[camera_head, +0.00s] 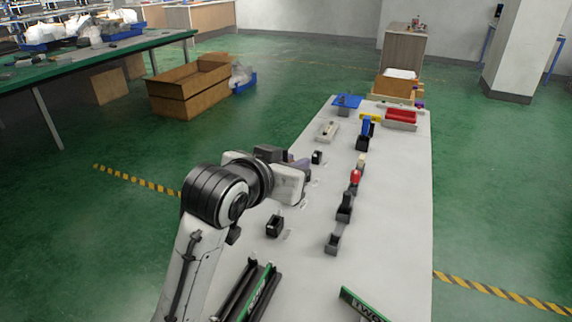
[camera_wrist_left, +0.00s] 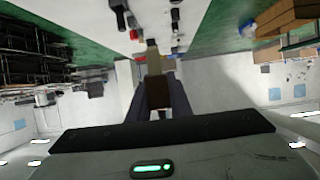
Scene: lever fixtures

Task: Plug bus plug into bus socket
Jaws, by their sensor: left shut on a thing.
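My left gripper (camera_head: 298,163) hangs over the left edge of the pale table, largely hidden behind its own wrist in the head view. In the left wrist view, its fingers (camera_wrist_left: 157,98) are shut on a brown and grey block, which I take to be the bus plug (camera_wrist_left: 154,66). The plug is hardly visible in the head view. A small black fixture (camera_head: 317,157) stands just right of the gripper, and a black open-topped box (camera_head: 275,227) stands nearer; I cannot tell which is the bus socket. My right gripper is not in view.
On the table (camera_head: 400,220), a row of fixtures includes a red-knobbed lever (camera_head: 355,177), a blue lever (camera_head: 366,128) and a dark grey box (camera_head: 332,243). Green-and-black rails (camera_head: 257,290) lie nearby. The right side is clear.

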